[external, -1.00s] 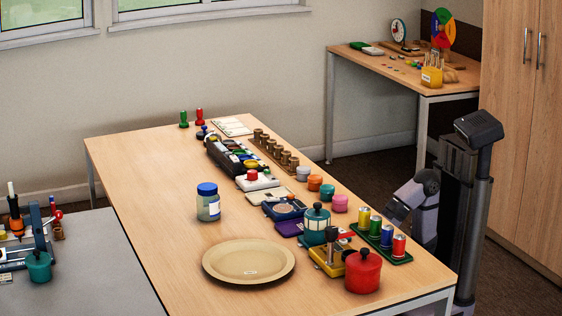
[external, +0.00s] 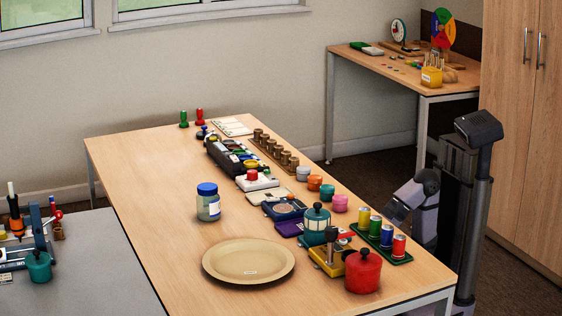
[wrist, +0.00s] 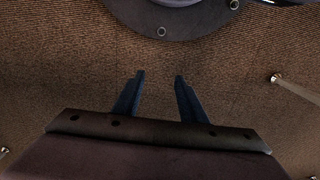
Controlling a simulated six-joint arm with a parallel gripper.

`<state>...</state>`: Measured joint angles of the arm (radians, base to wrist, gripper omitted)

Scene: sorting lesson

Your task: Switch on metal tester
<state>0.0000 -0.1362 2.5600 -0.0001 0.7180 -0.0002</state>
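My gripper (wrist: 160,77) is open and empty in the wrist view, its two dark fingers apart above brown carpet. In the external view my arm is folded at the table's right side, and I cannot make out the fingers there. No object is clearly readable as the metal tester. Candidates on the long table are a white box with a red button (external: 257,182), a dark blue device with a round top (external: 284,208), and a yellow device with a dark knob and red part (external: 329,261). My gripper is apart from all of them.
A tan plate (external: 248,261) and a blue-lidded jar (external: 208,203) stand on the wooden table (external: 150,170). A red pot (external: 362,272), a teal pot (external: 317,224) and a green tray of cans (external: 398,257) crowd its right side. The table's left part is clear.

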